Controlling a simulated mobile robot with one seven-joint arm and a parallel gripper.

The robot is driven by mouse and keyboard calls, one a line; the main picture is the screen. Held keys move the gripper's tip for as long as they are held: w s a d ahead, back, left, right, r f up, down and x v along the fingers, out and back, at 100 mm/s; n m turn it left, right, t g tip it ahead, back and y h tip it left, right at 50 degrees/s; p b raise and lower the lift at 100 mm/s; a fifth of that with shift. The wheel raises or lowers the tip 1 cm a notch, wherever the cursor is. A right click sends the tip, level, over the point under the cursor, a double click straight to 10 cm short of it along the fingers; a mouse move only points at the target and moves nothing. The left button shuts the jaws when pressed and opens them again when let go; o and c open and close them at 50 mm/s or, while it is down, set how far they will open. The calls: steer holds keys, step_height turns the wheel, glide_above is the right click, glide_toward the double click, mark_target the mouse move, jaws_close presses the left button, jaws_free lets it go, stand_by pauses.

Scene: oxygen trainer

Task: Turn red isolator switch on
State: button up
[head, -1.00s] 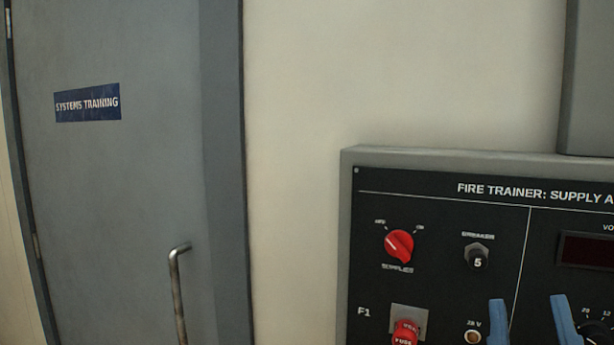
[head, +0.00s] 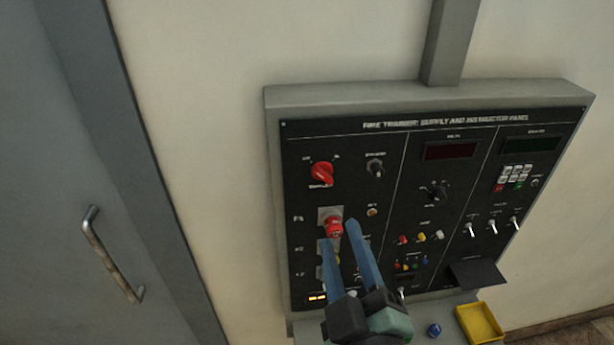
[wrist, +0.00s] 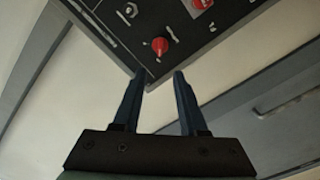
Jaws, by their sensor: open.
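The red isolator switch (head: 322,172) is a round red knob at the top left of the black trainer panel (head: 400,140). Its pointer lies toward the upper left, at the side of the left label. My gripper (head: 338,232) has two blue fingers, open and empty, and appears below the switch in the head view, over the lower left of the panel. The fingers look apart from the switch.
Toggles, small coloured parts and a yellow tray (head: 480,323) lie to the right. A grey door with a handle (head: 108,255) stands left; bare wall lies between.

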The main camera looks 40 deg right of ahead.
mark_target(323, 178)
steer(key=b+x, duration=0.4)
steer(key=x, duration=0.6)
steer(key=shift+w+d+r, duration=0.1)
steer(key=shift+w+d, duration=0.1)
steer(key=shift+w, duration=0.1)
steer(key=shift+x, duration=0.95)
steer(key=shift+a, duration=0.1)
jaws_close()
